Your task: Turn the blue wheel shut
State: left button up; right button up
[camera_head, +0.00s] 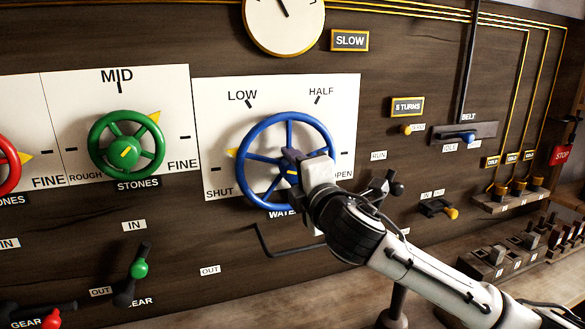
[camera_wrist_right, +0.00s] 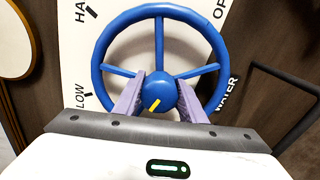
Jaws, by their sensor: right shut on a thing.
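The blue wheel (camera_head: 290,118) is mounted on a white panel marked SHUT, LOW, HALF and OPEN, above a WATER label. A yellow pointer (camera_head: 232,152) sits at its left edge, between the SHUT and LOW marks. My right gripper (camera_head: 292,155) reaches in from the lower right and hides part of the wheel's centre and lower right. In the right wrist view, the fingers (camera_wrist_right: 158,92) are shut on the hub of the wheel (camera_wrist_right: 158,40), one on each side, with a yellow line on the hub between them. My left gripper is not in view.
A green wheel (camera_head: 125,147) and part of a red wheel (camera_head: 8,165) are to the left. A bent dark rod (camera_head: 280,250) sticks out below the blue wheel. Levers with green (camera_head: 138,268) and yellow (camera_head: 451,213) knobs stand lower left and right. A clock (camera_head: 284,22) hangs above.

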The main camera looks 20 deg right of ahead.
jog(key=shift+n, duration=2)
jog(key=o, duration=1.1)
jog(key=shift+c, duration=0.2)
jog(key=s+b, duration=0.1)
jog(key=s, duration=0.9)
jog(key=shift+s+d+b, duration=0.15)
jog(key=shift+d+b, duration=0.05)
jog(key=shift+b, duration=0.15)
